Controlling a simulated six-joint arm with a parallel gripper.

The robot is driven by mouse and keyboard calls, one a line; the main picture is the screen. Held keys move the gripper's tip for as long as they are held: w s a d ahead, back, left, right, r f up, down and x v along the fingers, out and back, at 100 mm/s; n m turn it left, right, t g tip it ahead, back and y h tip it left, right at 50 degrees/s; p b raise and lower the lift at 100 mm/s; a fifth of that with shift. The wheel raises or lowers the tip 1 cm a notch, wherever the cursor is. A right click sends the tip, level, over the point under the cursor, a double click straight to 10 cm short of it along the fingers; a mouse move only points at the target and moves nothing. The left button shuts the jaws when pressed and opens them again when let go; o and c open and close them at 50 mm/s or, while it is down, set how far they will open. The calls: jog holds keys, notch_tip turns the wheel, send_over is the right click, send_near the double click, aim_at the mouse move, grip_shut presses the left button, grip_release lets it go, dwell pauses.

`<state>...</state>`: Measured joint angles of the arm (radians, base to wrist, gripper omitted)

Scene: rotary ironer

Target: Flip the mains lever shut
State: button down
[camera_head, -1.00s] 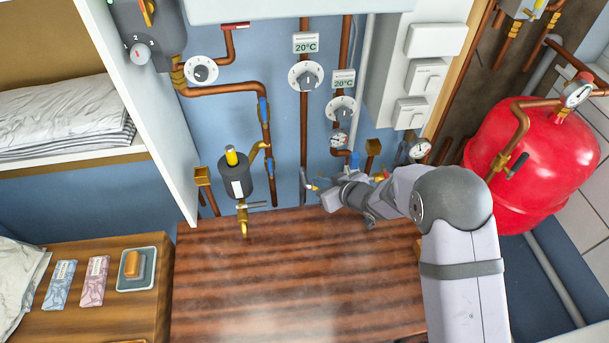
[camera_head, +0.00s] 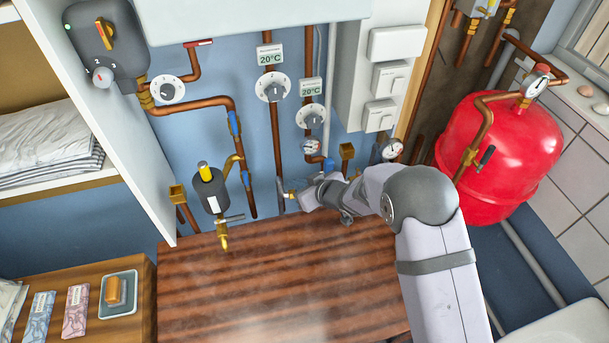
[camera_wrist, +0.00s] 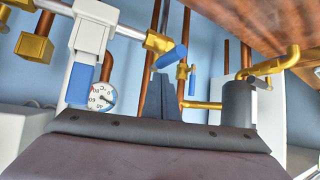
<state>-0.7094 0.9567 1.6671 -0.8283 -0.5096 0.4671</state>
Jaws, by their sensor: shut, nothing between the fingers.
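In the wrist view, a blue lever handle (camera_wrist: 172,56) sits tilted on a brass valve (camera_wrist: 160,42) in the horizontal pipe line. No label marks it as the mains lever. My gripper (camera_wrist: 160,78) is shut and empty, its tips just below this handle in the picture; I cannot tell if they touch. In the head view my gripper (camera_head: 302,197) is low at the blue wall, just above the back of the wooden top. My wrist hides part of the valve there; only a bit of brass (camera_head: 292,193) shows beside the tips.
A pressure gauge (camera_wrist: 102,97) and a white fitting with a blue end (camera_wrist: 82,82) stand close left in the wrist view. A grey cylinder (camera_wrist: 238,103) is at the right. The wooden top (camera_head: 280,275) is clear; the red tank (camera_head: 500,150) stands right.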

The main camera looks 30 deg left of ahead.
jog(key=shift+s+a+r, duration=0.1)
jog(key=shift+s+a, duration=0.1)
jog(key=shift+s, duration=0.2)
jog(key=w+d+r, duration=0.3)
jog(key=r, duration=0.5)
jog(key=shift+w+d, duration=0.3)
jog(key=shift+w, duration=0.1)
